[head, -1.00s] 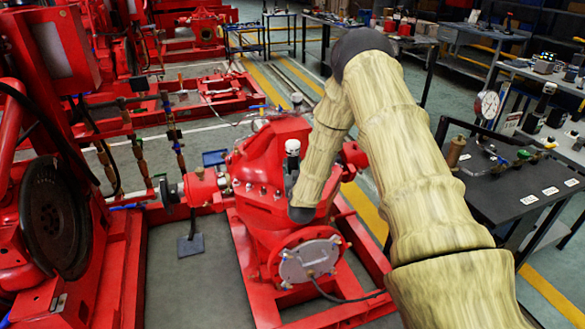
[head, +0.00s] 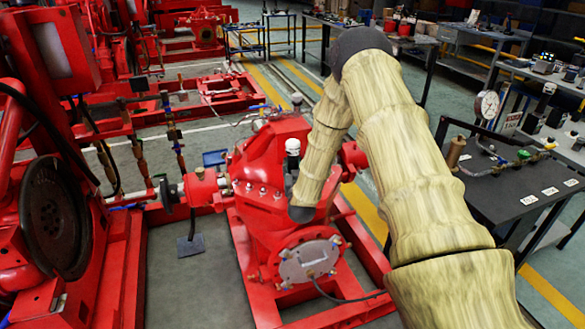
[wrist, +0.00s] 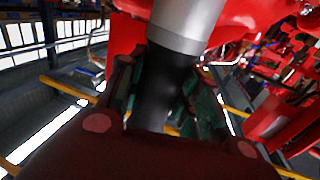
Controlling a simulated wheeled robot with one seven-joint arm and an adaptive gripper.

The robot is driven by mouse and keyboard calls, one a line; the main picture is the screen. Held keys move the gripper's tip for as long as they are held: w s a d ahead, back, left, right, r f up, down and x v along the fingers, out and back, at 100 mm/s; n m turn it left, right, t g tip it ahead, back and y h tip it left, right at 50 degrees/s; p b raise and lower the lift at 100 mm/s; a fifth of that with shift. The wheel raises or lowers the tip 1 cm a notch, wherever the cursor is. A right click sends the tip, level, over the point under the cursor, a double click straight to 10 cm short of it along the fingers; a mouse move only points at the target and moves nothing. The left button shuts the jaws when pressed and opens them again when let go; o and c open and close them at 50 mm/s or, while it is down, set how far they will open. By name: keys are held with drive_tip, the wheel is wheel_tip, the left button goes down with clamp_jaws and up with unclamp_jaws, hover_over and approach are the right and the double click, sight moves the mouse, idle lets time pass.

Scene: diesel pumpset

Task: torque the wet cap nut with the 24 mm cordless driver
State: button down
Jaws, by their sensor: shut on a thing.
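The red pump casing (head: 262,205) stands in the middle of the head view, with a row of small pale nuts (head: 262,190) on its top flange. I cannot tell which one is the wet cap nut. In the wrist view my gripper (wrist: 165,125) has its dark red fingers on both sides of a dark handle with a silver cylinder (wrist: 185,25), which looks like the cordless driver. The silver end is against the red casing; contact cannot be made out. In the head view my forearm hides the gripper. A white-topped dark piece (head: 292,147) shows beside it, possibly the driver.
A dark bench (head: 520,190) with a dial gauge (head: 487,104) and brass fittings stands at the right. Shelves behind it hold several dark tools. A red engine with a black flywheel (head: 55,215) stands at the left. A cable (head: 345,297) runs from the round cover (head: 310,263).

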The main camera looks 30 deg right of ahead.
sight(293, 155)
drive_tip(key=shift+f, duration=0.35)
idle(1.2)
drive_tip(key=shift+r, duration=0.2)
drive_tip(key=shift+r+p, duration=1.7)
drive_tip(key=shift+r, duration=1.7)
